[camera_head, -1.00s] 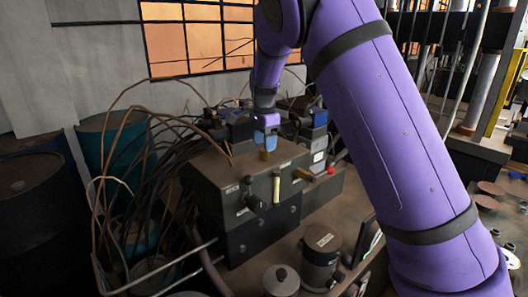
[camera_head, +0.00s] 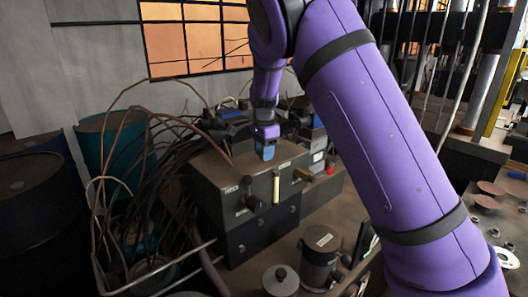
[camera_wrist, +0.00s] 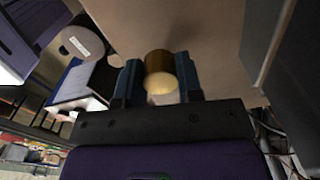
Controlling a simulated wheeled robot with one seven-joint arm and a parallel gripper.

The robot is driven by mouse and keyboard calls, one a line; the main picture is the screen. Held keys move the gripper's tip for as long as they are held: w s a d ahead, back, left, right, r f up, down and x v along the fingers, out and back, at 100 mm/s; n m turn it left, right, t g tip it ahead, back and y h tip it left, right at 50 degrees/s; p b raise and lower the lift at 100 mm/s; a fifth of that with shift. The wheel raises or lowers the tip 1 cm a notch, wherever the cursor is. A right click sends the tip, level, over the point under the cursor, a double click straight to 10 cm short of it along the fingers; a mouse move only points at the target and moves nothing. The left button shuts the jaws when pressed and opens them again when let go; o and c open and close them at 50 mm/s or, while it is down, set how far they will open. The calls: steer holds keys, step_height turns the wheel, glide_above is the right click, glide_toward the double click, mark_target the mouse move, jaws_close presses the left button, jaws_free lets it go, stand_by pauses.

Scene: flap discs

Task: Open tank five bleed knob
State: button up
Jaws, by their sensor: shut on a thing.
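A dark grey box-shaped unit (camera_head: 215,185) stands on the brown bench in the head view. A small round brass knob (camera_wrist: 160,62) stands up from its top, seen between my fingers in the wrist view. My gripper (camera_head: 266,150) points down at the box top, and its blue fingers (camera_wrist: 160,85) are shut on the brass knob, one on each side. In the head view the gripper hides the knob. I cannot read a tank number at the knob.
On the box's front are a black knob (camera_head: 254,203) and a pale upright sight tube (camera_head: 276,187); a brass fitting (camera_head: 303,173) and red knob (camera_head: 330,170) lie right. Lidded canisters (camera_head: 321,248) stand in front. Dark hoses (camera_head: 150,160) crowd the left.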

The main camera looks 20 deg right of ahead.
steer(key=shift+n, duration=0.3)
steer(key=n, duration=0.3)
steer(key=shift+d+n, duration=0.1)
steer(key=shift+n, duration=0.2)
steer(key=n, duration=1)
steer(key=shift+n, duration=0.4)
steer(key=n, duration=0.4)
steer(key=shift+n, duration=0.3)
steer(key=o, duration=0.9)
